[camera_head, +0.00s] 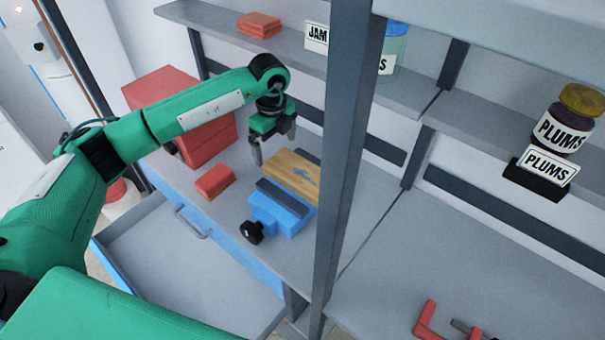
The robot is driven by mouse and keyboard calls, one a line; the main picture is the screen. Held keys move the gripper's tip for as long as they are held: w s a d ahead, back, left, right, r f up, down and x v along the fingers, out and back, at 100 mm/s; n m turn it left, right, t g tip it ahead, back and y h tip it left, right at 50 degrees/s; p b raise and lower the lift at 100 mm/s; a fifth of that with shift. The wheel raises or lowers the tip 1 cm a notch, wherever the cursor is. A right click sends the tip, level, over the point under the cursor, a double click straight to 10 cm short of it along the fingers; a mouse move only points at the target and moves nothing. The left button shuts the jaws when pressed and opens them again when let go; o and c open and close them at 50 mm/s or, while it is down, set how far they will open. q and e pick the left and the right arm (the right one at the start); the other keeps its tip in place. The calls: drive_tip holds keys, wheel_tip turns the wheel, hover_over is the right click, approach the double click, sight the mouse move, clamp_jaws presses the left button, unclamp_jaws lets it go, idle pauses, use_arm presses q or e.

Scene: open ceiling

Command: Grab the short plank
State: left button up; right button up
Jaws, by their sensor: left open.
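My right gripper is not in view.
A red brick (215,181) lies left of the vise, before a red box (207,141). A grey upright post (345,160) stands close right of the plank. A drawer (170,262) is open below. A shelf (212,18) runs above.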

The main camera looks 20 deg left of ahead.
sight(276, 157)
use_arm(q)
drive_tip(key=shift+f+p, duration=0.3)
drive_tip(key=shift+f, duration=0.1)
wheel_tip(276, 157, down, 4)
drive_tip(key=shift+w+r+p, duration=0.1)
drive_tip(key=shift+r+p, duration=0.05)
drive_tip(key=shift+p, duration=0.55)
drive_tip(key=shift+f, duration=0.3)
drive_tip(key=c, duration=1.1)
drive_tip(key=shift+r, duration=0.15)
